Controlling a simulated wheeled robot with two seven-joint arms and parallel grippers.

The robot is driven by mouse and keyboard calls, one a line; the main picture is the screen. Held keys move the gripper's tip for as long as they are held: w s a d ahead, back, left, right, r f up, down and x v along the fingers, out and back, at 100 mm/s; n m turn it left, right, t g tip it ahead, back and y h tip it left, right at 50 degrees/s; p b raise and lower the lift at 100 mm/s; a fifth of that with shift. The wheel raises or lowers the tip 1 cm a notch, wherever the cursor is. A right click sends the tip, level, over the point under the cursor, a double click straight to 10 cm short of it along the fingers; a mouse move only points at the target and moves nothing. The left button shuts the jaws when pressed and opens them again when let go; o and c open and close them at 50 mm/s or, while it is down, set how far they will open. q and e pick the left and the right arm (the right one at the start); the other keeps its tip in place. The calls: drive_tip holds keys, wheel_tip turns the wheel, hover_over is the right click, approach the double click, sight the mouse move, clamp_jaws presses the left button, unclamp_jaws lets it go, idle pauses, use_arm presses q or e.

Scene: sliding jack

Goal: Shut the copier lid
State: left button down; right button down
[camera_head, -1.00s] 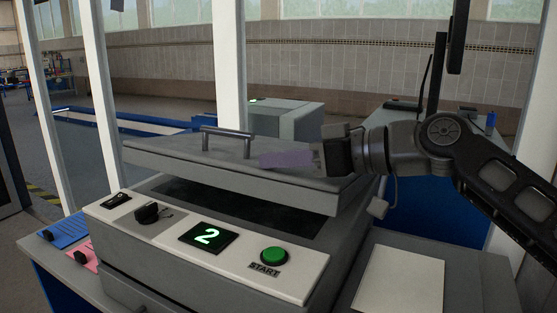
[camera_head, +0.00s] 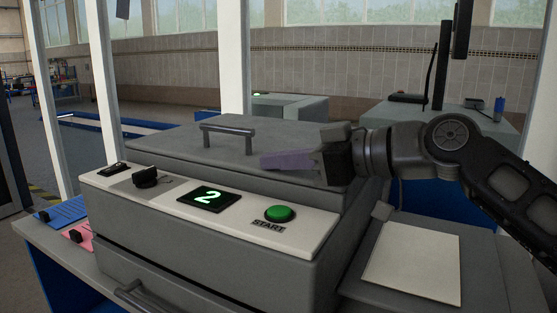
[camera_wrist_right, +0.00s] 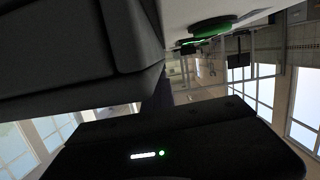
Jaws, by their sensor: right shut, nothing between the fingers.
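The copier lid (camera_head: 185,145) is a grey slab with a bar handle (camera_head: 227,134) on top. In the head view it lies down flat on the copier body, with no gap visible at its front edge. My right gripper (camera_head: 272,161) is shut and empty, its purple-grey fingers over the right part of the lid, seemingly touching its top. The front panel (camera_head: 299,234) carries a black knob (camera_head: 146,177), a display (camera_head: 208,199) showing a green 2, and a green START button (camera_head: 280,213). The button also shows in the right wrist view (camera_wrist_right: 209,29). My left gripper is not in view.
A paper sheet (camera_head: 413,262) lies on the shelf right of the copier. Blue (camera_head: 62,212) and pink (camera_head: 79,236) sheets with black clips lie at the left. White posts stand behind, and a grey cabinet (camera_head: 290,107) is at the back.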

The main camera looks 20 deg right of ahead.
wheel_tip(320, 180, up, 10)
drive_tip(key=p, duration=0.2)
drive_tip(key=shift+p, duration=0.35)
